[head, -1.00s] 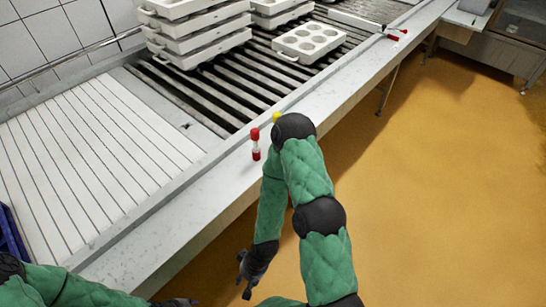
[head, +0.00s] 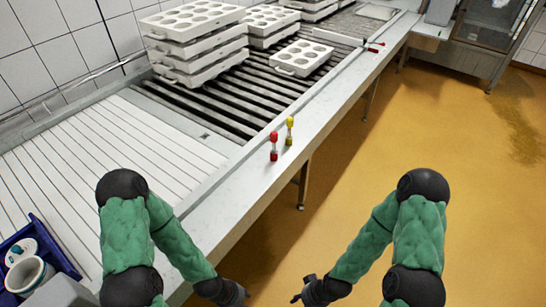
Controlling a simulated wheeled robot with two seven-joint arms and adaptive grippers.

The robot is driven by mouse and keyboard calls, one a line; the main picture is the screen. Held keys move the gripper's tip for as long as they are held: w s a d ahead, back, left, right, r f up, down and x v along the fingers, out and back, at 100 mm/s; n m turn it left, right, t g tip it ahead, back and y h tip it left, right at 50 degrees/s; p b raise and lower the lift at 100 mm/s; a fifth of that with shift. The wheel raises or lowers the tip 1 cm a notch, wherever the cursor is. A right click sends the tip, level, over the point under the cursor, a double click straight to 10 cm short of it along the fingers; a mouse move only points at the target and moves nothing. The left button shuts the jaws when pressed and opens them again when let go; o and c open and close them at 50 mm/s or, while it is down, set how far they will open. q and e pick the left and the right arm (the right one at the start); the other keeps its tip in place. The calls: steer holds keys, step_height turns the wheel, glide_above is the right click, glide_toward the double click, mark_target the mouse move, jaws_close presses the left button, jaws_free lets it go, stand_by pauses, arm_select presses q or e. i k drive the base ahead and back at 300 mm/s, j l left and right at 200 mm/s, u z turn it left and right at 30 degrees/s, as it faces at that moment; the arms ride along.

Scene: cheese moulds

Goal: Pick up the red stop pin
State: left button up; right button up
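A small pin (head: 273,146) with a red top, a clear middle and a dark red base stands upright on the pale ledge along the conveyor. I take it as the red stop pin. A similar pin with a yellow top (head: 289,131) stands just right of and behind it. My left gripper (head: 241,294) is low at the bottom edge, well below the pins and apart from them. Its fingers are too dark to read. My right gripper (head: 297,289) is low in front of the ledge, fingers spread, holding nothing visible.
Stacked white moulds (head: 198,44) and a single mould (head: 301,58) sit on the roller conveyor (head: 225,98). A white bar with a red end (head: 375,46) lies farther along. A blue crate (head: 38,235) with cups is at left. The ledge around the pins is clear.

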mark_target(274, 135)
steer(key=i+l, duration=0.25)
steer(key=l, duration=0.15)
steer(key=i+l, duration=0.55)
steer(key=l, duration=0.25)
steer(key=i+l+u, duration=0.2)
steer(key=l+u, duration=0.25)
steer(key=i+l+u, duration=0.1)
steer(key=l+u, duration=0.15)
steer(key=u, duration=0.15)
steer(key=i+l+u, duration=0.1)
steer(key=l+u, duration=0.35)
